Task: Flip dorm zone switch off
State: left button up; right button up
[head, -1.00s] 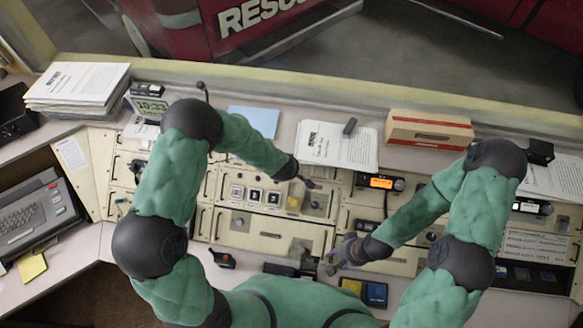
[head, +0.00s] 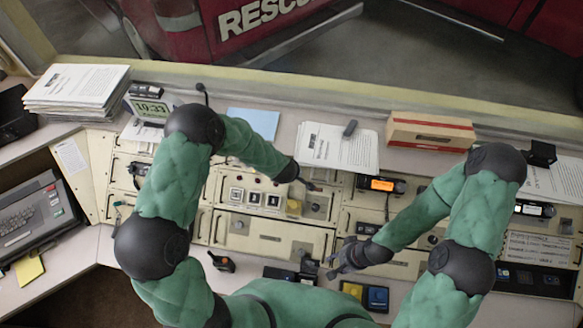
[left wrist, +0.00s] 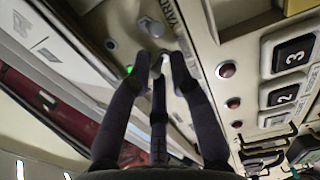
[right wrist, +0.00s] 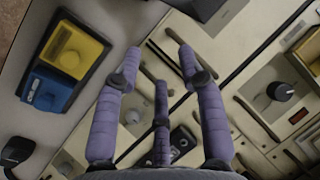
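My left gripper (left wrist: 158,62) has its fingertips drawn close together around a small pale metal toggle (left wrist: 165,64) on the cream console panel. Whether the fingers touch the toggle, and which way it is set, is unclear. A green lamp (left wrist: 130,70) glows beside the fingertips, and a panel label nearby reads "YARD". No dorm label is legible. In the head view the left gripper (head: 312,186) is small and dark over the switch panel, to the right of the square buttons. My right gripper (right wrist: 160,68) is open and empty above the console's lower part; it also shows in the head view (head: 332,268).
Numbered square buttons (left wrist: 292,52) and red round lamps (left wrist: 228,70) lie right of the left gripper. A yellow button (right wrist: 72,50) and a blue button (right wrist: 45,90) sit left of the right gripper. Paper stacks (head: 78,90) and a cardboard box (head: 430,132) stand on the back ledge.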

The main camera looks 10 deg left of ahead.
pick_arm(q)
jog(key=shift+s+f+b, duration=0.8)
jog(key=shift+s+b, duration=0.25)
jog(key=shift+s, duration=0.1)
jog(key=shift+r, duration=0.15)
dwell(0.4)
jog(key=shift+s+r+p, duration=0.3)
jog(key=shift+r+p, duration=0.1)
jog(key=shift+r, duration=0.1)
jog(key=p+v, duration=0.2)
jog(key=v, duration=0.2)
jog(key=shift+s+r+p, duration=0.25)
jog(key=shift+p, duration=0.05)
jog(key=shift+f, duration=0.1)
